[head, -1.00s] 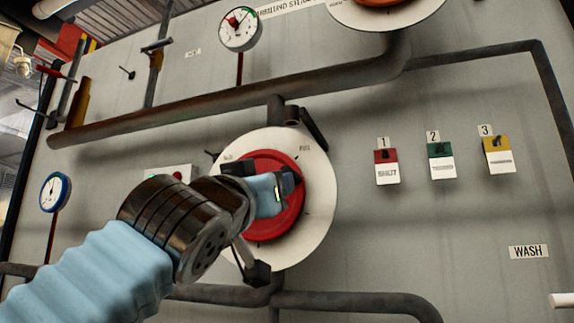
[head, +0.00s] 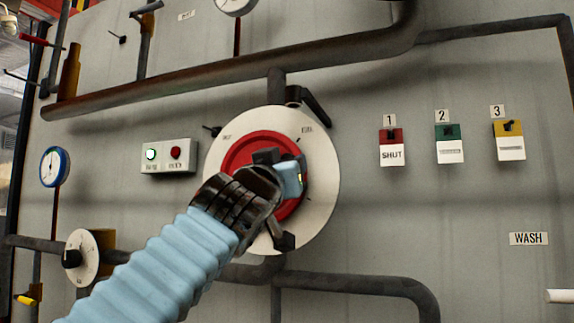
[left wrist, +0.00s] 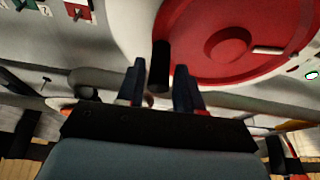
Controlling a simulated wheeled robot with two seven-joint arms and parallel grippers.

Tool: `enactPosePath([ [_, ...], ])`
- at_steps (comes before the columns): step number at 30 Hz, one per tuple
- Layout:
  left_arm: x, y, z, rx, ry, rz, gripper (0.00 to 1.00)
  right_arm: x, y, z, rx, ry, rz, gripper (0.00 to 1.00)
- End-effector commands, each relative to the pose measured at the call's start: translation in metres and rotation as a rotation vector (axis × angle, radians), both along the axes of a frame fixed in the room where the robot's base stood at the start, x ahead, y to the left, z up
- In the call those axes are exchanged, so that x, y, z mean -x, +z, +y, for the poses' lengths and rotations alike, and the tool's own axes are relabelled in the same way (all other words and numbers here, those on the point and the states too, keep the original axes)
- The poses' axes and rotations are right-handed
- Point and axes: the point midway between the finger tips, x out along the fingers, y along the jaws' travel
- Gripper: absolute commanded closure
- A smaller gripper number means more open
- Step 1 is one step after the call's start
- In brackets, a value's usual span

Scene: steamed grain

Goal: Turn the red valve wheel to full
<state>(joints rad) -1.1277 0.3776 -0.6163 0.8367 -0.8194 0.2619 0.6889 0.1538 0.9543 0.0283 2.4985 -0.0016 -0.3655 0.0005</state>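The red valve wheel (head: 236,152) sits on a round white dial plate (head: 322,180) on the grey panel. Small lettering stands at the plate's upper left and upper right; the right mark seems to read FULL. My left gripper (head: 285,165) is in front of the wheel's right part and hides some of it. In the left wrist view, the red wheel (left wrist: 230,45) fills the upper right. A dark peg-like handle (left wrist: 159,68) stands between the two fingers of my left gripper (left wrist: 160,82). I cannot tell whether both fingers touch it. My right gripper is not in view.
A thick pipe (head: 180,85) crosses above the plate, and another pipe (head: 350,285) runs below. An indicator box (head: 168,157) with green and red lights is at left. A blue-rimmed gauge (head: 54,167) is far left.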

Motion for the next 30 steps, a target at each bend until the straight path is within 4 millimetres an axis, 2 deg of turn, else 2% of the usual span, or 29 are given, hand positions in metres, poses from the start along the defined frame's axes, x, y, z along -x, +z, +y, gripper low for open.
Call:
enactPosePath([
  [1,0.0,0.0,0.0,0.0,0.0,0.0,0.72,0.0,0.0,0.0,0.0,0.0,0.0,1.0],
  [6,0.0,0.0,0.0,0.0,0.0,0.0,0.98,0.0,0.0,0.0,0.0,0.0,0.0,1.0],
  [7,0.0,0.0,0.0,0.0,0.0,0.0,1.0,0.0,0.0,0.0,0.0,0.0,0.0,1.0],
  [20,0.0,0.003,0.0,0.028,0.0,0.008,1.0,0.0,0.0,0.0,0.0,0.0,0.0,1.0],
  [30,-0.001,0.021,0.004,0.217,0.0,0.068,1.0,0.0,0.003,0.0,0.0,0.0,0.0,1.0],
])
